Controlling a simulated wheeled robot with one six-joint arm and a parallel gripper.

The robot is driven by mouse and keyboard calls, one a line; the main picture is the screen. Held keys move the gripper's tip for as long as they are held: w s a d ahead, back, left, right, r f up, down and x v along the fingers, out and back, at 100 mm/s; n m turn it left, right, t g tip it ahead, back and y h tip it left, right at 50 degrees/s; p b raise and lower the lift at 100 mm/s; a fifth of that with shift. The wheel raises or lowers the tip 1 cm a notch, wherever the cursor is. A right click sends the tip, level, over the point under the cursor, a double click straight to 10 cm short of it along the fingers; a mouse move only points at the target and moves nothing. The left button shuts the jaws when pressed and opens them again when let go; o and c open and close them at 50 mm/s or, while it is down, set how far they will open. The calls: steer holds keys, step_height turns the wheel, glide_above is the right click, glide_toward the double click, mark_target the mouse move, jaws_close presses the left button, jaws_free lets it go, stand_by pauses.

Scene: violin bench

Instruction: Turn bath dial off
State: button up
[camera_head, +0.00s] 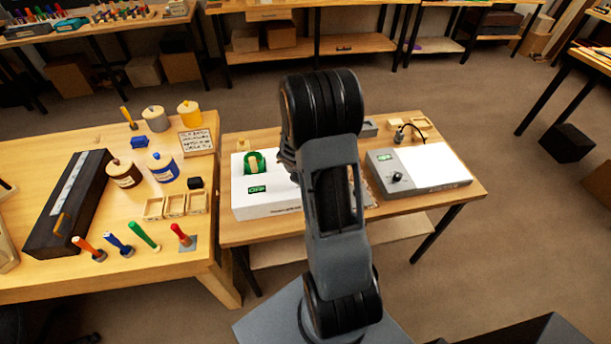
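A black dial (397,177) sits on the front left of a grey unit with a white top panel (436,166), on the table right of my arm. A small green display (384,157) is lit above the dial; I cannot read it surely. Left of my arm stands a white box (268,208) with a green display (257,189) and a green round part (255,162). My arm covers the box's right part, so any dial there is hidden. I cannot tell which unit is the bath. My gripper does not show; only my arm links do.
The wooden table (450,195) holds both units, with a grey block (368,129) behind. A left bench (125,262) carries pots, coloured-handled tools, small wooden trays and a long black case (68,203). The floor right of the table is clear near its edge.

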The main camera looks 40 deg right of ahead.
steer(key=shift+w+r, duration=0.15)
steer(key=shift+w, duration=0.1)
steer(key=o, duration=0.8)
steer(key=shift+o, duration=0.6)
steer(key=shift+s, duration=0.1)
steer(key=p+v, duration=0.2)
steer(key=v, duration=1.1)
steer(key=shift+r, duration=0.25)
steer(key=shift+a, duration=0.15)
